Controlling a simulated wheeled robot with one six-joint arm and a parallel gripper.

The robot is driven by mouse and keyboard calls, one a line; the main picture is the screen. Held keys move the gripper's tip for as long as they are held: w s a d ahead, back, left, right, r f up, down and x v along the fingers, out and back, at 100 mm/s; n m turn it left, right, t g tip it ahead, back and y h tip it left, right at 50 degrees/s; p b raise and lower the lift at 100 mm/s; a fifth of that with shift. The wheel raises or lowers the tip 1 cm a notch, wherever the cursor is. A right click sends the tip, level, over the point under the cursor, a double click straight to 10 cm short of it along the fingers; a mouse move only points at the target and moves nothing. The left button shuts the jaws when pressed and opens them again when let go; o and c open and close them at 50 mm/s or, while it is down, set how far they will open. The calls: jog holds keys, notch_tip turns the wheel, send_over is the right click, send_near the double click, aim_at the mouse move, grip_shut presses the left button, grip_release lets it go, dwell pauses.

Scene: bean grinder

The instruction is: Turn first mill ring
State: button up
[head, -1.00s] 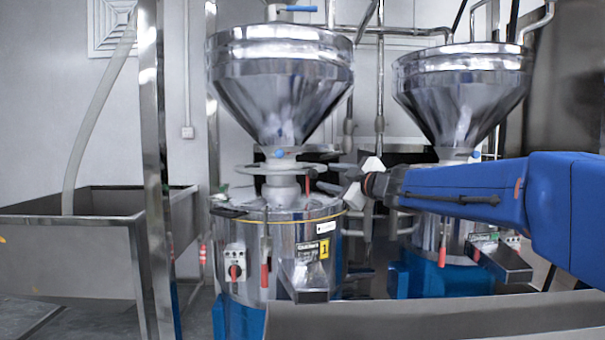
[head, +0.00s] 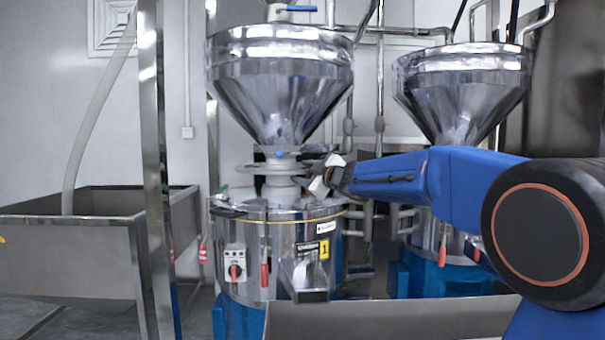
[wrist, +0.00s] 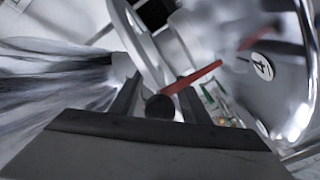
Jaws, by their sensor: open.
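The first mill (head: 262,262), a steel drum with a yellow "1" label, stands left of centre in the head view. Its pale ring (head: 272,168) sits between the hopper and the drum; the ring's edge also shows in the wrist view (wrist: 140,48). A red handle (wrist: 192,78) runs beyond the knob. Whether the fingers touch the knob, I cannot tell.
The steel hopper (head: 280,85) rises above the ring. A second mill's hopper (head: 462,90) stands to the right, behind my arm. A steel trough (head: 400,320) lies in front and a steel bin (head: 80,245) stands at the left. Pipes run behind the mills.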

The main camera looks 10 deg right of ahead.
aim_at(284, 172)
jog(key=shift+w, duration=0.2)
grip_shut()
jog(key=shift+a, duration=0.1)
jog(key=shift+s+a, duration=0.2)
jog(key=shift+a, duration=0.35)
jog(key=shift+s+a, duration=0.2)
jog(key=shift+a, duration=0.3)
jog(key=a, duration=0.2)
jog(key=shift+s+a, duration=0.2)
jog(key=shift+a, duration=0.1)
jog(key=shift+a+r, duration=0.1)
jog(key=shift+a, duration=1.25)
jog(key=shift+d, duration=0.1)
